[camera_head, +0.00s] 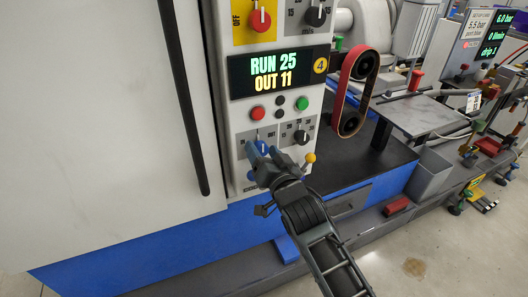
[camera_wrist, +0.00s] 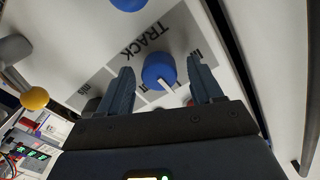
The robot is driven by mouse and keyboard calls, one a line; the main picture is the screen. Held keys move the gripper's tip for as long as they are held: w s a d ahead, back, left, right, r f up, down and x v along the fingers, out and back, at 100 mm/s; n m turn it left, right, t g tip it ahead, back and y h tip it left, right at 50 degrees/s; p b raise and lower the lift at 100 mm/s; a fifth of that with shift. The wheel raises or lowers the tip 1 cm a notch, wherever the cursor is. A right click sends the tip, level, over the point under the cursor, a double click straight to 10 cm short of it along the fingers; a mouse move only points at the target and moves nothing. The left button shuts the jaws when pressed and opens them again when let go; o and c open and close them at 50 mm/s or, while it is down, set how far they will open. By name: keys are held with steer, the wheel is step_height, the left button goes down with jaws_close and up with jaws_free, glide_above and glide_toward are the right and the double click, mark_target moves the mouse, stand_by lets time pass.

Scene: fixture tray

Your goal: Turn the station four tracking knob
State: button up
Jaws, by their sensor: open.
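The tracking knob (camera_wrist: 158,68) is blue with a white pointer line, and the word TRACK is printed beside it in the wrist view. It stands between my two open fingers, with a gap visible on each side. In the head view the knob (camera_head: 263,147) is partly hidden by my gripper (camera_head: 262,160), which reaches up to the lower part of the station four panel (camera_head: 238,135). The contact depth is hard to tell. The display (camera_head: 276,73) reads RUN 25, OUT 11, with a yellow 4 beside it.
Another blue knob (camera_wrist: 128,3) lies close by, at the top of the wrist view. A yellow ball-ended lever (camera_head: 310,158) stands right of my gripper. Red (camera_head: 257,113) and green (camera_head: 302,103) buttons sit above. A red belt loop (camera_head: 344,95) is at the right.

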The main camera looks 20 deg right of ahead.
steer(key=shift+c, duration=0.3)
steer(key=c, duration=1)
steer(key=n, duration=0.5)
steer(key=shift+n, duration=0.3)
steer(key=o, duration=1.1)
steer(key=shift+c, duration=0.2)
steer(key=shift+s, duration=0.1)
steer(key=s, duration=0.7)
steer(key=shift+s, duration=0.3)
